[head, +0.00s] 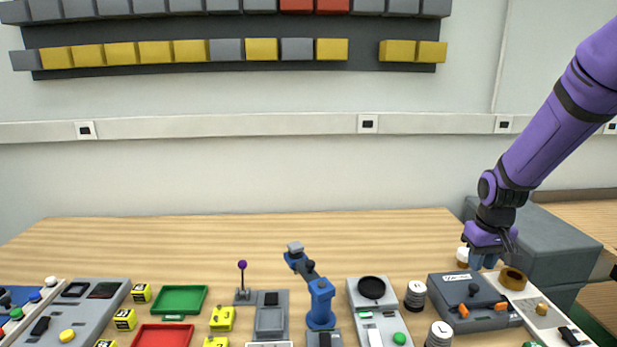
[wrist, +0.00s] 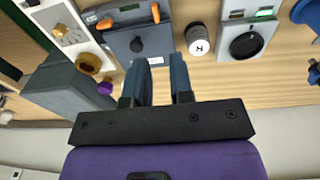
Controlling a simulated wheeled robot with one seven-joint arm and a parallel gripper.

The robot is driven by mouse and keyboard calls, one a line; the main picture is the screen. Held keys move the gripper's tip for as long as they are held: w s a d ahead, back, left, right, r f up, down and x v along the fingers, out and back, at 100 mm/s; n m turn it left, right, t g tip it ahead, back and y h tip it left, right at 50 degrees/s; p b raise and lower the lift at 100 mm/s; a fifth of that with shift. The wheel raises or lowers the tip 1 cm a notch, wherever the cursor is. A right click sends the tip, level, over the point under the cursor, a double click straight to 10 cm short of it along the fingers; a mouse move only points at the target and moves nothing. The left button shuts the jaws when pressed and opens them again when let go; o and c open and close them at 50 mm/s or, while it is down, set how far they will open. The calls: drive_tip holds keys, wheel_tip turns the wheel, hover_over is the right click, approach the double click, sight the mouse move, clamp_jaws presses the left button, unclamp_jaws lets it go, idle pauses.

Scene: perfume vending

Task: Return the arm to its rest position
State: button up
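My purple arm reaches in from the upper right in the head view. My gripper (head: 487,262) hangs low over the right part of the table, behind the grey box with orange levers (head: 472,300). The grey box (wrist: 138,32) lies just beyond the fingertips there. Whether the fingers touch anything is hard to tell.
A brown ring (head: 512,279) and a small white-topped item (head: 462,256) are close to the gripper. A large grey block (head: 550,235) stands behind it at right. Black-and-white cylinders (head: 415,295), a blue device (head: 320,300) and trays (head: 180,300) line the front. The table's back is clear.

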drive_tip(key=s+a+r+t, duration=0.1)
drive_tip(key=s+a+r, duration=0.2)
drive_tip(key=s+r, duration=0.35)
drive_tip(key=s+a+r+t, duration=0.1)
drive_tip(key=s+a+r, duration=0.25)
drive_tip(key=r, duration=0.55)
drive_tip(key=s+a+r+t, duration=0.1)
drive_tip(key=s+r, duration=0.2)
drive_tip(key=s, duration=0.4)
drive_tip(key=s+a+r+t, duration=0.1)
drive_tip(key=s+a+r, duration=0.1)
drive_tip(key=s, duration=0.5)
drive_tip(key=shift+s+a+r+t, duration=0.2)
drive_tip(key=shift+a+r+t, duration=0.1)
drive_tip(key=shift+r, duration=0.3)
